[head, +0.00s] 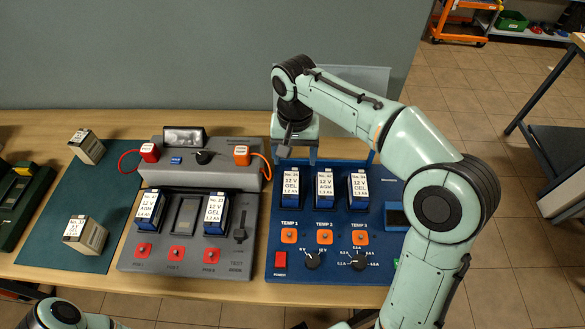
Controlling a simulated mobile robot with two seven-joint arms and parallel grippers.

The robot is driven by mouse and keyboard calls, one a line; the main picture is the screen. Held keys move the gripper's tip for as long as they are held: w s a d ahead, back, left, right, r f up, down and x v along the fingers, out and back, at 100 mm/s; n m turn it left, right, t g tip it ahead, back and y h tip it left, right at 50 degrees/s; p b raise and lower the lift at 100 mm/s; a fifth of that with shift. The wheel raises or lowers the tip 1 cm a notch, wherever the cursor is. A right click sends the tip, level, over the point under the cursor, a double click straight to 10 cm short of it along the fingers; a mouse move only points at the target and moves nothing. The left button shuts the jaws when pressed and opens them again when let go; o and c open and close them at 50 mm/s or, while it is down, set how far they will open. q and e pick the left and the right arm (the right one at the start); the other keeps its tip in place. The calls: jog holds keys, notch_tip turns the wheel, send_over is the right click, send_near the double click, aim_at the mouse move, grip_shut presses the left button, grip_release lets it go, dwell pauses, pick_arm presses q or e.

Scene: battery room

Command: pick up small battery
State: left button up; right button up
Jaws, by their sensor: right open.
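Three small blue batteries with white labels stand in a row in the blue charging panel: left (290,188), middle (324,188), right (359,189). Two similar blue batteries sit in the grey test station, one at left (149,208) and one at right (215,213), with an empty slot (186,215) between them. Two beige batteries, one far (87,147) and one near (85,235), stand on the teal mat. My right gripper (297,153) points down, open and empty, just behind and above the left battery of the blue panel. My left gripper is out of view; only part of that arm shows.
A grey tester (201,177) with red and orange plugs stands behind the test station. The blue panel (330,270) has orange buttons and black knobs. A dark green device (22,205) is at the left edge. A grey wall (180,60) stands behind the wooden table.

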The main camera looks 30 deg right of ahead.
aim_at(291, 182)
notch_tip(291, 182, down, 7)
jog(key=shift+f+b, duration=0.15)
jog(key=shift+b, duration=0.5)
jog(key=shift+w+a+f, duration=0.15)
jog(key=shift+w+f, duration=0.05)
jog(key=shift+f, duration=1.3)
jog(key=shift+w+a+f, duration=0.1)
jog(key=shift+w+f, duration=0.05)
jog(key=shift+f, duration=1.3)
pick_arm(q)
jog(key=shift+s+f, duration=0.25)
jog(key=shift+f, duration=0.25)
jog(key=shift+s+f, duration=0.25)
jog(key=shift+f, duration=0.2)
pick_arm(e)
jog(key=shift+c, duration=0.3)
grip_shut()
